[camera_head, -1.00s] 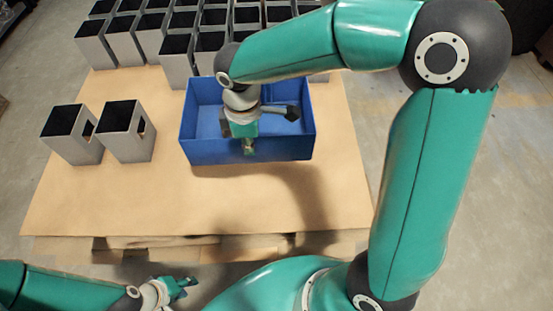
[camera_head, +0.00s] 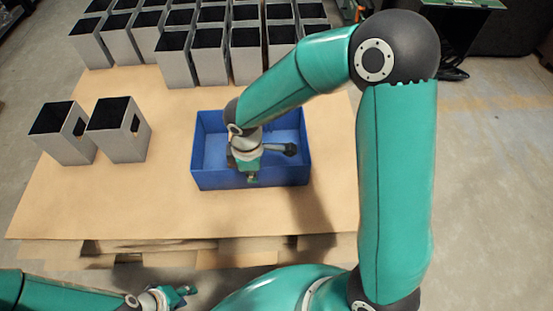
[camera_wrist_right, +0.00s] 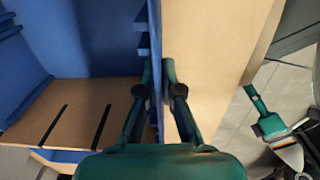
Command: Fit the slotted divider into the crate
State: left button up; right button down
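The blue crate (camera_head: 215,179) stands on the tan board. It also shows in the right wrist view (camera_wrist_right: 90,40). A tan panel with dark slots (camera_wrist_right: 75,110), which looks like the slotted divider, spans the lower left of that view by blue walls; I cannot make it out in the head view. My right gripper (camera_head: 251,180) is low at the crate's near side. In the wrist view its fingers (camera_wrist_right: 160,75) straddle a thin blue edge; contact is unclear. My left gripper (camera_head: 183,291) is near the bottom of the head view, its fingers apart and empty.
Two grey boxes with dark tops (camera_head: 119,130) stand left of the crate. Several more grey boxes (camera_head: 210,55) stand in rows behind it. A dark screen-like object shows at upper right.

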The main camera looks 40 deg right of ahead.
jog(key=c, duration=1.7)
grip_release()
jog(key=shift+c, duration=0.2)
jog(key=o, duration=0.4)
